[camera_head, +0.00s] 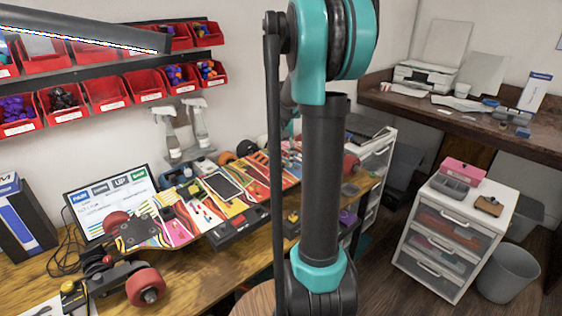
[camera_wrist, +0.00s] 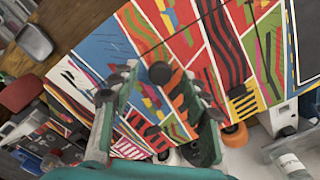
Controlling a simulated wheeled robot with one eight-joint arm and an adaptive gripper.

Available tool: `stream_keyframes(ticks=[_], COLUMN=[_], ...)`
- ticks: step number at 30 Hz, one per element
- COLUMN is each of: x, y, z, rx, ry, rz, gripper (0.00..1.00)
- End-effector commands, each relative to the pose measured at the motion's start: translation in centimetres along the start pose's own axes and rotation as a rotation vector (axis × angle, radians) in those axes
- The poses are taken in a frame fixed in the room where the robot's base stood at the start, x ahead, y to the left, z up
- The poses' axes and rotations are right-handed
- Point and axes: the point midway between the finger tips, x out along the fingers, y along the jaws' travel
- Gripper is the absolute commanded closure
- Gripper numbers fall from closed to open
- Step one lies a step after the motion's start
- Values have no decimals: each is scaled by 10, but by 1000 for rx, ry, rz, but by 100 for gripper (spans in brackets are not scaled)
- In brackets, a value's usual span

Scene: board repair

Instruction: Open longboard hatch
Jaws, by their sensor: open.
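The longboard (camera_head: 205,200) lies on the workbench with its colourful patterned face up. It carries dark rectangular parts, and I cannot tell for sure which one is the hatch. In the wrist view the patterned board (camera_wrist: 200,35) fills much of the picture. A dark round knob (camera_wrist: 160,73) on it shows between my fingertips. My gripper (camera_wrist: 161,80) is open, with one finger on each side of the knob in the picture. I cannot tell whether the fingers touch the board. In the head view my own arm hides the gripper and part of the board.
Red bins (camera_head: 105,92) hang on the wall behind. A white drawer cabinet (camera_head: 452,235) and a grey bin (camera_head: 508,273) stand at the right.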

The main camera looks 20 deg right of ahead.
Motion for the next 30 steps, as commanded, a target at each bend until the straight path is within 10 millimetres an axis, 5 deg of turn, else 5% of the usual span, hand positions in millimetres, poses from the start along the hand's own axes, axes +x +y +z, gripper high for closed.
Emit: stream_keyframes(ticks=[11, 22, 30], x=[5, 5, 5], y=[0, 0, 0], z=[0, 0, 0], rx=[0, 0, 0], ry=[0, 0, 0], rz=[0, 0, 0], gripper=[55, 100, 100])
